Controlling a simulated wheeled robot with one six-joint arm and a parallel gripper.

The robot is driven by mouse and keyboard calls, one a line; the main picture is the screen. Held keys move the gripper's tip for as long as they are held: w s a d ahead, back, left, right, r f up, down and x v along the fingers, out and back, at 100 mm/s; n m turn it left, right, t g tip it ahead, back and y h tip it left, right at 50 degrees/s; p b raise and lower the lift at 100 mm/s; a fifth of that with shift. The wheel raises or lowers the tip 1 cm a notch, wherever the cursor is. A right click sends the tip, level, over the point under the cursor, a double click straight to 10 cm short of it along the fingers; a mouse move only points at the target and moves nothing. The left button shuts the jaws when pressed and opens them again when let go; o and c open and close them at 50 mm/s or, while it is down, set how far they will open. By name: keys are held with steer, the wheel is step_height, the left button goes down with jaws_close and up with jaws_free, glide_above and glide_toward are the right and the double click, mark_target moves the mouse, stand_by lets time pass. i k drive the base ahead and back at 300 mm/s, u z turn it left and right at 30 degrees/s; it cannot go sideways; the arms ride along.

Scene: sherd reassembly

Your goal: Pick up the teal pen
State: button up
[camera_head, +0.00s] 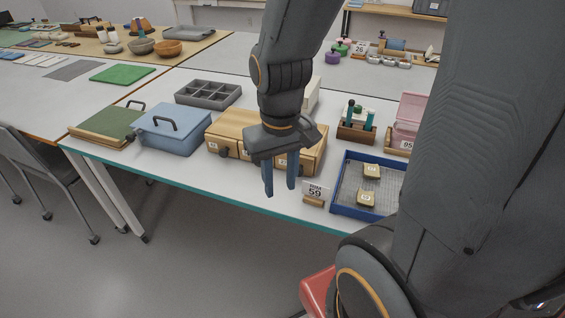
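A wooden holder (356,133) stands on the white table, right of my gripper, with several upright pens or tools in it. A teal pen-like item (371,120) stands at its right side. Another teal-and-dark item (350,111) stands at its left; at this size I cannot tell for certain which is the pen. My gripper (280,186) points down in front of the wooden box near the table's front edge, left of the holder and apart from it. Its two blue-grey fingers are spread with a gap, and nothing shows between them.
A wooden box (228,134), a blue lidded box (172,130) and a grey compartment tray (208,94) stand left. A pink bin (409,112) stands right.

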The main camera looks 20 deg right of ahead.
mark_target(372, 112)
steer(key=z, duration=1.15)
